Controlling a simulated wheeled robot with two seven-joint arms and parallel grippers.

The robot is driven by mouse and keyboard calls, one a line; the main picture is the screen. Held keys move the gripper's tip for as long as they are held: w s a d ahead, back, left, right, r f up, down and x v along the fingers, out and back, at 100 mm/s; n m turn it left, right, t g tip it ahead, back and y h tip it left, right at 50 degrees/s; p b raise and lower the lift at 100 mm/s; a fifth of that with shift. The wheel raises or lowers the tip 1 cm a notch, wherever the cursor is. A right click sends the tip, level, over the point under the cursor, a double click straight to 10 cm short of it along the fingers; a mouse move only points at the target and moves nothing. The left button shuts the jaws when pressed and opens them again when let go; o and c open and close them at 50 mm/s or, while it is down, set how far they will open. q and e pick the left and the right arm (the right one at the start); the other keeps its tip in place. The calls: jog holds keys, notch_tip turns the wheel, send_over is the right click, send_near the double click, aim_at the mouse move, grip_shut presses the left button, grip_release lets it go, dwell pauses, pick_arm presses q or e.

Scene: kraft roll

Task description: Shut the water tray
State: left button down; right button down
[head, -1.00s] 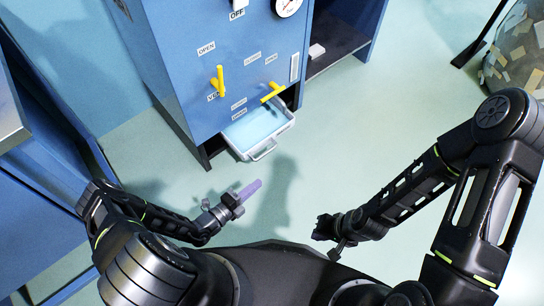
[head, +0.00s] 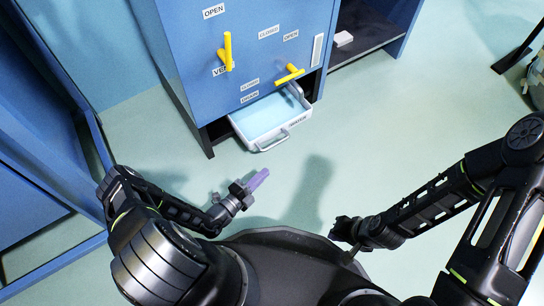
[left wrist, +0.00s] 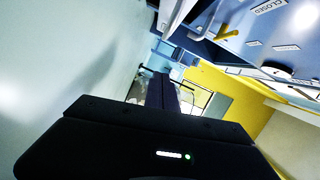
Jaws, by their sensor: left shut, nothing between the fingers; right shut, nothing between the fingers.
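The water tray (head: 262,118) is a white-rimmed drawer with a pale blue inside and a front handle. It sticks out from the bottom of the blue cabinet (head: 245,65) in the head view. My left gripper (head: 259,179), with purple fingers, is shut and empty, in front of and below the tray handle and apart from it. My right gripper (head: 342,224) is shut and empty, low and farther right, away from the tray.
Two yellow levers, the left one (head: 228,52) upright and the right one (head: 289,74) slanted, sit on the cabinet face above the tray among OPEN and CLOSED labels. A dark shelf (head: 365,50) is to the right. Pale green floor lies clear before the tray.

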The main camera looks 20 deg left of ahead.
pick_arm(q)
jog(key=w+d+f+b, duration=0.1)
jog(key=w+b, duration=0.3)
jog(key=w, duration=0.7)
jog(key=shift+w+f+b, duration=0.15)
jog(key=shift+w+b, duration=0.05)
jog(key=shift+b, duration=0.1)
jog(key=shift+d, duration=0.1)
